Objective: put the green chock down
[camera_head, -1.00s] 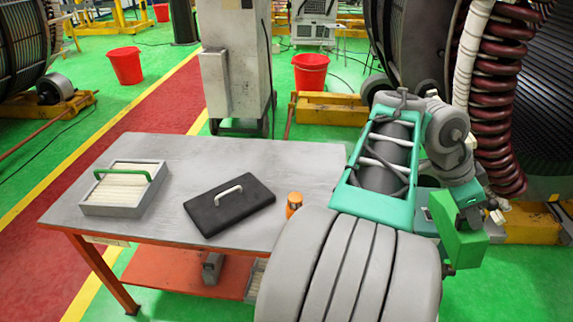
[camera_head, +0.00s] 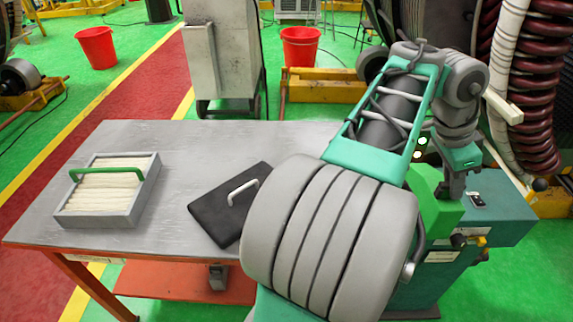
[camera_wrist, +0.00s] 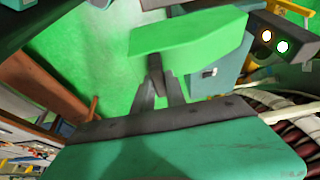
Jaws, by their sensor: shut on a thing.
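The green chock (camera_head: 433,204) is a bright green block held at the end of my arm, at the right of the head view. It also shows in the wrist view (camera_wrist: 187,38), across the tips of my gripper (camera_wrist: 163,82). My gripper is shut on the chock. In the head view the fingers are hidden behind the chock and the wrist. The chock is held up to the right of the table, close to a teal box-like unit (camera_head: 497,217); I cannot tell whether they touch.
The grey table (camera_head: 190,140) holds a tray of pale strips with a green handle (camera_head: 106,190) and a black case (camera_head: 228,212). Red buckets (camera_head: 300,46) stand behind. Large coiled machinery (camera_head: 535,100) is at the right. Green floor is open at lower right.

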